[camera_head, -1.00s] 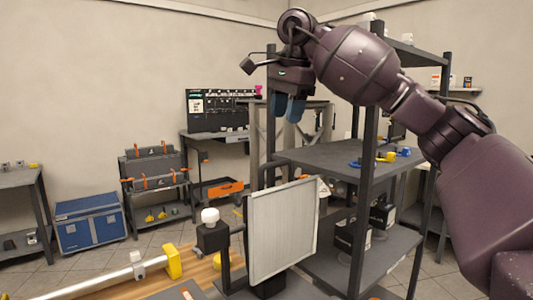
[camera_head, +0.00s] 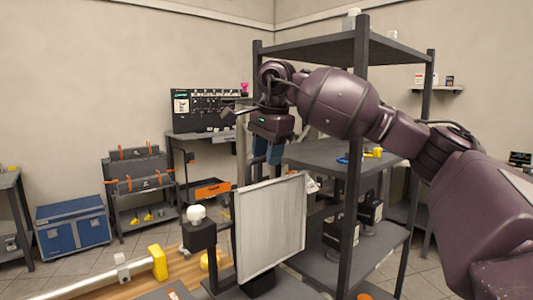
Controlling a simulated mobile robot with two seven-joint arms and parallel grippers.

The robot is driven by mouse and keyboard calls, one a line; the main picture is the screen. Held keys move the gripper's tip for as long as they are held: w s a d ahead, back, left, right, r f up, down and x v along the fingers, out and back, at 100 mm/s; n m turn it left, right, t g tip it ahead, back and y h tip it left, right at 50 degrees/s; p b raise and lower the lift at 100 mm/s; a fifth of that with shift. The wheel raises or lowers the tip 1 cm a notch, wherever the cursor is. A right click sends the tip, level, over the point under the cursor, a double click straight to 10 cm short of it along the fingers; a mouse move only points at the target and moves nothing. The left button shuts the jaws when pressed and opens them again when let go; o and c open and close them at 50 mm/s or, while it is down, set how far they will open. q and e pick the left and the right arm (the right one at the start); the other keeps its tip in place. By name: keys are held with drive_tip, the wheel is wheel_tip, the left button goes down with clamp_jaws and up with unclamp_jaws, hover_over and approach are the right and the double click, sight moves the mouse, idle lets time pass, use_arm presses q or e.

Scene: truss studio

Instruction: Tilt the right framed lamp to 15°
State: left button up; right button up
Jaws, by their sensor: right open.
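The framed lamp (camera_head: 270,228) is a pale, flat rectangular panel with a thin frame, standing nearly upright at the lower middle on a dark base. A dark bracket with a white knob (camera_head: 196,213) stands at its left side. My right gripper (camera_head: 266,152) points down with its blue fingertips just above and behind the panel's top edge. It is open, and the fingers appear apart from the panel, though their lower ends are close to its edge. My left gripper is not in view.
A dark shelf rack (camera_head: 330,152) with several items stands just behind and right of the lamp. A yellow-ended pale tube (camera_head: 100,283) lies on the wooden bench at lower left. A blue case (camera_head: 73,226) and a tool cart (camera_head: 140,185) stand farther back left.

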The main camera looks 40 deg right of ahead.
drive_tip(key=shift+c, duration=0.3)
clamp_jaws()
drive_tip(key=shift+s, duration=0.1)
drive_tip(key=shift+s+d+f+t, duration=0.1)
drive_tip(key=shift+s+f+t, duration=0.1)
drive_tip(key=shift+s+t, duration=0.25)
drive_tip(key=shift+s+d+f+t, duration=0.1)
drive_tip(key=shift+s+f+t, duration=0.15)
drive_tip(key=shift+s, duration=0.3)
drive_tip(key=shift+s+f+t+b, duration=0.25)
drive_tip(key=shift+s+t+b, duration=0.1)
drive_tip(key=shift+s+t, duration=0.55)
drive_tip(key=shift+o, duration=0.3)
unclamp_jaws()
drive_tip(key=shift+s, duration=0.1)
